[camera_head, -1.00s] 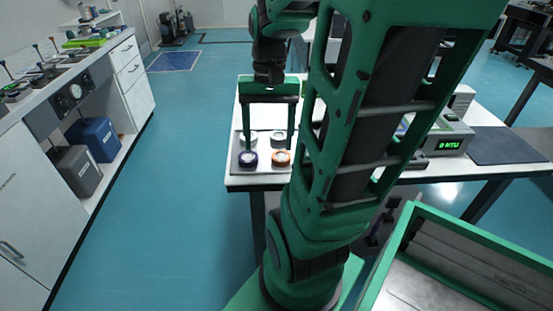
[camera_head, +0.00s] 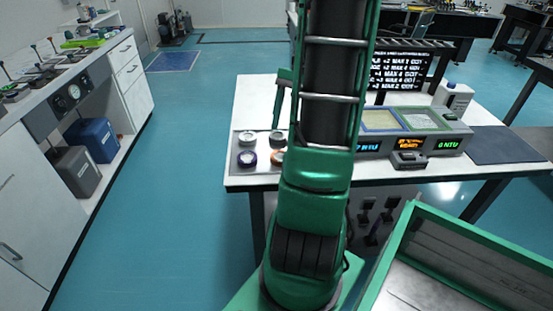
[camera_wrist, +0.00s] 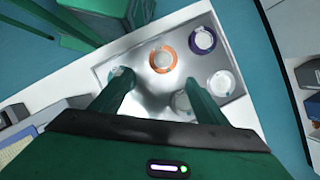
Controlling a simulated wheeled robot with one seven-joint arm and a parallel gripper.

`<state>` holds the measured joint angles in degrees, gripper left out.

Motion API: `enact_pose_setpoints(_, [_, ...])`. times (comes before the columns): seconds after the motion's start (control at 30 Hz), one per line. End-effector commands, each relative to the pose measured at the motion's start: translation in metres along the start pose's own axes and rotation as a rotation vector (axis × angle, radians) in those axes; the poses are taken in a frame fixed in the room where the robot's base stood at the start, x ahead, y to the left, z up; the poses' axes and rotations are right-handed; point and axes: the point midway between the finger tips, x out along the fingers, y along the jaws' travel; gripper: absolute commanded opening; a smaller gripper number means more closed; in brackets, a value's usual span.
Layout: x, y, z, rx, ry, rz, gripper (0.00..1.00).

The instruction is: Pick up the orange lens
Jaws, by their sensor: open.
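The orange lens (camera_wrist: 163,60), an orange ring around pale glass, lies on a grey tray (camera_wrist: 146,88). In the wrist view it sits just past the space between the fingertips of my gripper (camera_wrist: 157,78). My gripper is open and empty, with one finger on each side. In the head view the orange lens (camera_head: 278,158) is partly hidden behind my arm, at the tray's near right. One finger of my gripper (camera_head: 278,106) shows there above the tray; the other is hidden behind my arm.
A purple lens (camera_wrist: 202,40) lies beside the orange one. The white table (camera_head: 252,100) carries lit instruments (camera_head: 410,145) at the right. A green-rimmed bin (camera_head: 470,240) stands in front.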

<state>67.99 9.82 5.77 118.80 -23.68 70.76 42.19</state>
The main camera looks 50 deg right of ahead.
Motion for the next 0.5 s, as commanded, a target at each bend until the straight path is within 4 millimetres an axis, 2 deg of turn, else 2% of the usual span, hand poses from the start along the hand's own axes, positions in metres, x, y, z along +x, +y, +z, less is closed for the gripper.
enact_pose_setpoints(0.1, [0.017, -0.001, 0.001, -0.001, -0.002, 0.001, 0.68])
enact_pose_setpoints(0.37, [0.033, -0.002, 0.004, -0.002, 0.000, 0.000, 0.68])
enact_pose_setpoints(0.5, [0.052, -0.004, 0.011, -0.002, -0.002, 0.002, 0.68])
